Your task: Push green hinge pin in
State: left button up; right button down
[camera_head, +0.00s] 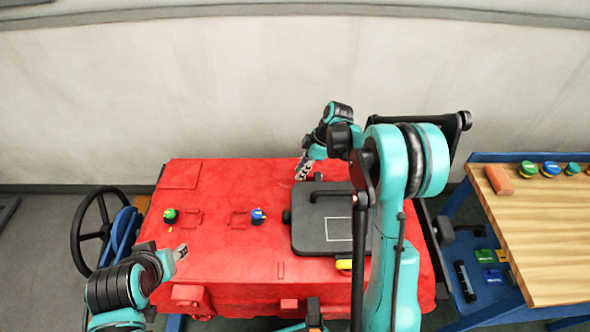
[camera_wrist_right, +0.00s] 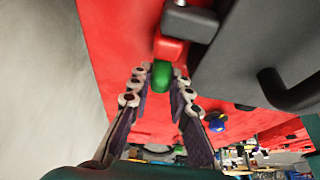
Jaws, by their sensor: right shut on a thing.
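The green hinge pin (camera_wrist_right: 161,77) shows in the right wrist view as a rounded green end at a red hinge block (camera_wrist_right: 170,50), beside the dark lid. My right gripper (camera_wrist_right: 160,88) has its fingertips on either side of the pin and is shut on it. In the head view my right gripper (camera_head: 302,170) is at the far left corner of the dark lid (camera_head: 327,205); the pin is hidden there. My left gripper (camera_head: 181,252) hangs over the left front of the red tank (camera_head: 230,262), apart from the lid; its jaws are too small to judge.
A green-topped knob (camera_head: 170,215) and a blue-topped knob (camera_head: 258,215) stand on the tank left of the lid. A yellow piece (camera_head: 344,264) is at the lid's front edge. A wooden bench (camera_head: 545,240) stands right, a black handwheel (camera_head: 98,230) left.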

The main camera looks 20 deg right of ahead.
jog(key=c, duration=1.7)
grip_release()
jog(key=shift+d, duration=0.2)
jog(key=o, duration=0.3)
jog(key=shift+s+d, duration=0.1)
jog(key=a, duration=0.2)
jog(key=w+a, duration=0.1)
jog(key=a, duration=0.1)
jog(key=shift+w+a, duration=0.1)
jog(key=shift+a, duration=0.05)
jog(key=p+v, duration=0.2)
jog(key=v, duration=0.6)
jog(key=shift+f+p, duration=0.1)
jog(key=shift+p, duration=0.2)
jog(key=s+a+r+m+t+h+b, duration=0.1)
jog(key=s+r+m+t+h, duration=0.1)
jog(key=s+r+m, duration=0.35)
jog(key=s+a+r+m+t+h, duration=0.1)
jog(key=s+r+m, duration=0.2)
jog(key=s, duration=0.6)
jog(key=s+f+m+t+h, duration=0.1)
jog(key=s+f+m+t, duration=0.1)
jog(key=s+m, duration=0.4)
jog(key=shift+s+t+b, duration=0.4)
jog(key=shift+s+b, duration=0.05)
jog(key=shift+s, duration=1.85)
